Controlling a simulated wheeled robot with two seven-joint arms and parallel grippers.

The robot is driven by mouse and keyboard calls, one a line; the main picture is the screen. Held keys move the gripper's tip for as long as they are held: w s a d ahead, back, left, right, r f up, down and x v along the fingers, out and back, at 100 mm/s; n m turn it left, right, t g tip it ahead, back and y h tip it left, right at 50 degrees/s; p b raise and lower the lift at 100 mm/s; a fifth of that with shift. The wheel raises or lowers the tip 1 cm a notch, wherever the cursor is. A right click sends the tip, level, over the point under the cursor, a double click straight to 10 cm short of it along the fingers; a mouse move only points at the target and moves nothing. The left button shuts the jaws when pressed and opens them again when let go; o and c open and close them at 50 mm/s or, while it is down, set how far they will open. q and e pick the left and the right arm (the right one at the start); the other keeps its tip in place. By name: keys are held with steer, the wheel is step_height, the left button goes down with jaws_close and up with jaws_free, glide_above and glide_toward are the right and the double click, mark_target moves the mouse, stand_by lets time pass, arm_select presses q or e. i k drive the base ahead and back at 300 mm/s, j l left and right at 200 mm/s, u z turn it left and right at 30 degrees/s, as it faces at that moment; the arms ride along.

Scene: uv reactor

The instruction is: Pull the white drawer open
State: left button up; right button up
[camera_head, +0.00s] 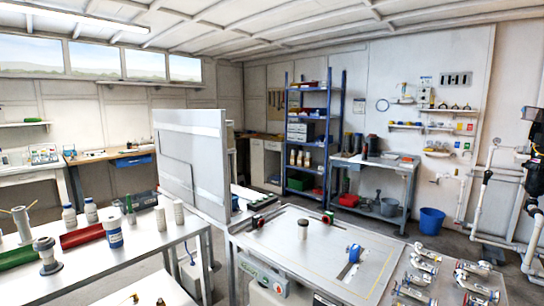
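No gripper of mine is in view. I cannot pick out the white drawer with certainty. A pale cabinet (257,162) with flat fronts stands under a wooden counter at the back, left of the blue shelf rack. It is small in the picture, and I cannot tell which of its fronts are drawers. A pale box-like unit (263,278) with a green label sits under the front edge of the near right table; I cannot tell if it is a drawer.
A grey upright panel (190,165) stands between the left table and the near right table (300,270). The left table holds bottles and red and green pieces. Metal fittings (415,285) lie at the right table's edge. A blue bucket (431,221) stands on the floor.

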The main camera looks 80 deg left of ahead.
mark_target(7, 181)
steer(key=u, duration=4.5)
steer(key=i+j+u, duration=0.35)
steer(key=u, duration=0.15)
steer(key=i+j+u, duration=0.6)
steer(key=i+u, duration=0.2)
steer(key=u, duration=0.2)
steer(key=i+j+u, duration=0.2)
steer(key=i+u, duration=0.15)
steer(key=i, duration=0.3)
steer(key=i+u, duration=0.3)
steer(key=i, duration=0.3)
steer(key=i+l+z, duration=0.15)
steer(key=i+z, duration=1)
steer(key=i+j+z, duration=0.25)
steer(key=i+z, duration=0.15)
steer(key=i+l+z, duration=0.25)
steer(key=i, duration=0.3)
steer(key=i+z, duration=0.25)
steer(key=i, duration=0.35)
steer(key=i+z, duration=0.2)
steer(key=i, duration=0.4)
steer(key=i+j+z, duration=0.25)
steer(key=i, duration=0.3)
steer(key=i+j+z, duration=0.25)
steer(key=i, duration=0.3)
